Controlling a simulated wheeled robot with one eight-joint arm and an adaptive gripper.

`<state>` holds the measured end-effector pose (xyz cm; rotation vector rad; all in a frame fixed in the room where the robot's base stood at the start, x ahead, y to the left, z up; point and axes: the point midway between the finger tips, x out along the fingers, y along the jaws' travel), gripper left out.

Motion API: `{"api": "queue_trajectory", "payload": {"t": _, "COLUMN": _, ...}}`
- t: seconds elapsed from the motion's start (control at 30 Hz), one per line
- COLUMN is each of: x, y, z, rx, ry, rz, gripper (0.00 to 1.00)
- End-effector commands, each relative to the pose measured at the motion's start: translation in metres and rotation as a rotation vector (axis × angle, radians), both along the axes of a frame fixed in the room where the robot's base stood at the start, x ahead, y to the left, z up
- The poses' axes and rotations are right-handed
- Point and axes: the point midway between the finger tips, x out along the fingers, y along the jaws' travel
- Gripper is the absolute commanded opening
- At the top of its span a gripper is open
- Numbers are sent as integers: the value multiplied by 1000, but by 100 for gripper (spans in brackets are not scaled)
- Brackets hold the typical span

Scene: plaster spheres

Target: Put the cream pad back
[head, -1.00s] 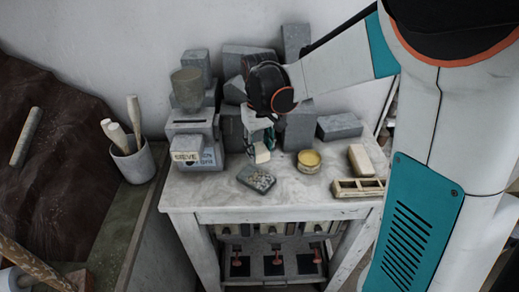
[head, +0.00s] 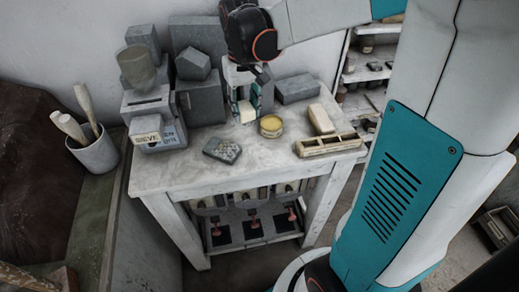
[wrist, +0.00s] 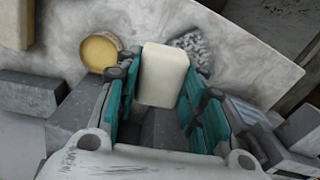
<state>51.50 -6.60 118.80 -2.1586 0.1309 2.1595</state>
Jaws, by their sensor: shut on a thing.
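A cream pad (wrist: 162,75) is between the two teal-sided fingers of my gripper (wrist: 155,100) in the wrist view, and the fingers are shut on it. In the head view, the pad (head: 247,111) shows just below my gripper (head: 256,92), behind the speckled grey pad and left of the yellow tin. I cannot tell how far it is above the worktable (head: 185,177). A second cream block (head: 320,119) lies on the right part of the table, behind a cream compartment tray (head: 328,146).
A round yellow tin (head: 271,126) and a speckled grey pad (head: 222,150) lie close to the held pad. Grey blocks (head: 298,88) and a sieve-labelled device (head: 155,128) crowd the back and left. The table's front left is clear.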

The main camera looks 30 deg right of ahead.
Motion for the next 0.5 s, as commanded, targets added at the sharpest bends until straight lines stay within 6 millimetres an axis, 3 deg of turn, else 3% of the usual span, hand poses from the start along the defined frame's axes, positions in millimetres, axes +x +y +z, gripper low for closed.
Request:
{"api": "queue_trajectory", "payload": {"t": 0.03, "x": -11, "y": -13, "z": 15, "rx": 0, "ry": 0, "rz": -42, "gripper": 10}}
{"api": "queue_trajectory", "payload": {"t": 0.1, "x": -24, "y": -26, "z": 28, "rx": 0, "ry": 0, "rz": -94, "gripper": 10}}
{"api": "queue_trajectory", "payload": {"t": 0.27, "x": -44, "y": -44, "z": 45, "rx": 0, "ry": 0, "rz": -171, "gripper": 10}}
{"api": "queue_trajectory", "payload": {"t": 0.37, "x": -49, "y": -48, "z": 43, "rx": 0, "ry": 0, "rz": -191, "gripper": 10}}
{"api": "queue_trajectory", "payload": {"t": 0.5, "x": -50, "y": -49, "z": 16, "rx": 0, "ry": 0, "rz": -195, "gripper": 10}}
